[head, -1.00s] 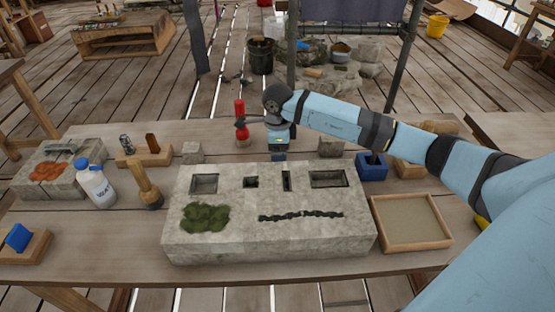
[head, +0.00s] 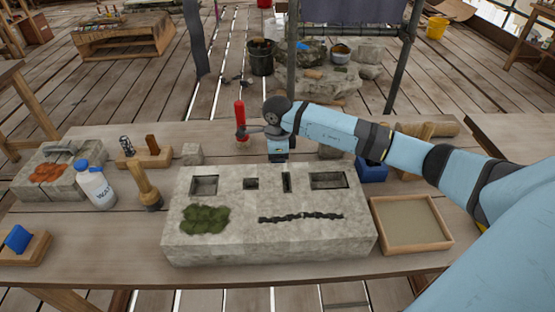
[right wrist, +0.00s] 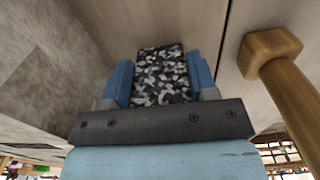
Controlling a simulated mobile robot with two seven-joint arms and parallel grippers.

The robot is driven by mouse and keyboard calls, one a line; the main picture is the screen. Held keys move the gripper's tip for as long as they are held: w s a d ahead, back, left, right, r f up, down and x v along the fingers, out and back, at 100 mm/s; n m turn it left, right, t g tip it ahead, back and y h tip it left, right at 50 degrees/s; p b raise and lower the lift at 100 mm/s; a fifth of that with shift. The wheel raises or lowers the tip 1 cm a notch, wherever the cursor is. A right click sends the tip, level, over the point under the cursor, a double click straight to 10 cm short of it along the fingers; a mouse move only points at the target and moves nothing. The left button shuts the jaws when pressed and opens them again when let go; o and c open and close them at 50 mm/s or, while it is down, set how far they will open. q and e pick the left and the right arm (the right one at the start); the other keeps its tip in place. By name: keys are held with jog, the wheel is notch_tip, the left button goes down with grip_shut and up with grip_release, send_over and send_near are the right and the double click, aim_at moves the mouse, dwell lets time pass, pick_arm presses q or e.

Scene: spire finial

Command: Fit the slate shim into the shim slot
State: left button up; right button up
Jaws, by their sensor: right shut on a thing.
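A pale grey stone block (head: 290,238) stands at the front middle of the table. Its top has several recesses, a moss patch and a dark crack. The shim slot (head: 287,182) is the narrow upright one, between a small square hole and a wide recess. My right gripper (head: 278,158) points down just behind the block's rear edge. In the right wrist view its blue fingers (right wrist: 160,82) are shut on a flat black, grey and white speckled piece, seemingly the slate shim (right wrist: 160,75). The shim's lower end is hidden in the head view. My left gripper is not in view.
A sand-coloured tray (head: 448,243) lies right of the block; a blue box (head: 371,172) is partly behind my arm. A wooden-handled brush (head: 147,188) and white bottle (head: 96,186) stand left. A red tool (head: 239,115) rises behind. A wooden handle (right wrist: 290,90) shows beside the gripper.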

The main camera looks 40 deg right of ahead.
notch_tip(320, 180, up, 20)
dwell(0.4)
